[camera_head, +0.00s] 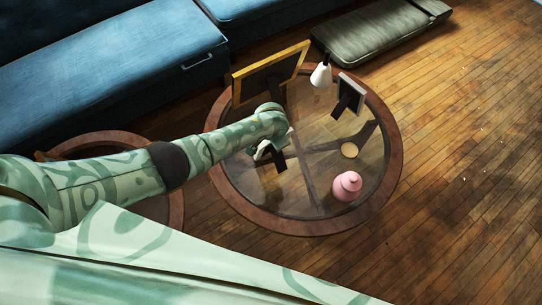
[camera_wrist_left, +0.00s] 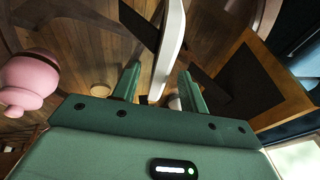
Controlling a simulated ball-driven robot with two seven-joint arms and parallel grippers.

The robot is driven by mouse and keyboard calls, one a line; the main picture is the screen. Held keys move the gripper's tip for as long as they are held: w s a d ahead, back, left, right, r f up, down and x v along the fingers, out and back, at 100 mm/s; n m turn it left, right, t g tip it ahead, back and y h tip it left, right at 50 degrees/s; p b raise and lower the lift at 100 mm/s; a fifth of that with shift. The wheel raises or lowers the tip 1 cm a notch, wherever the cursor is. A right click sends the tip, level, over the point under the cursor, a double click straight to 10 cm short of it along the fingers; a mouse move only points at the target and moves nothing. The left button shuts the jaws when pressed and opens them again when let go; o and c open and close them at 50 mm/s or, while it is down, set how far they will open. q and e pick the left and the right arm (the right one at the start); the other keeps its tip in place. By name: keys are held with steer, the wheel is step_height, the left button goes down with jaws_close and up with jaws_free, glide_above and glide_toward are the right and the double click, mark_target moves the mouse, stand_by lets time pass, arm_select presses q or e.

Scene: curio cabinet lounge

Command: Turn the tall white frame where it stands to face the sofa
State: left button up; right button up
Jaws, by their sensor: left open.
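My left gripper (camera_head: 270,149) is over the left part of the round glass table. In the left wrist view my left gripper (camera_wrist_left: 160,72) is open, with one finger on each side of a white frame (camera_wrist_left: 171,40). That frame shows nearly edge-on, with a dark strut (camera_wrist_left: 139,24) on its left; I cannot tell whether a finger touches it. In the head view the gripper mostly hides this frame, and its dark part (camera_head: 280,162) shows below. Another white-edged frame (camera_head: 350,91) stands at the table's right back. The blue sofa (camera_head: 100,85) is at upper left. My right gripper is out of view.
The glass table (camera_head: 391,180) has a wooden rim. It also bears a large wooden frame (camera_head: 300,55), a white cone-shaped thing (camera_head: 320,76), a small tan disc (camera_head: 349,150) and a pink jar (camera_head: 347,187). A grey-green cushion (camera_head: 370,38) lies behind. Wooden floor is clear at right.

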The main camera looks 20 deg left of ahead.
arm_select(q)
steer(key=p+v, duration=0.9)
steer(key=v, duration=0.6)
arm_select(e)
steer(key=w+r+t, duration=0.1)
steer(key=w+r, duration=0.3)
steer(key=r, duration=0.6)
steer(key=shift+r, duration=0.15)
arm_select(q)
steer(key=shift+w+r, duration=0.1)
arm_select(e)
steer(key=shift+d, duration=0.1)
arm_select(q)
step_height(320, 180, up, 6)
steer(key=p, duration=0.6)
steer(key=shift+p, duration=0.3)
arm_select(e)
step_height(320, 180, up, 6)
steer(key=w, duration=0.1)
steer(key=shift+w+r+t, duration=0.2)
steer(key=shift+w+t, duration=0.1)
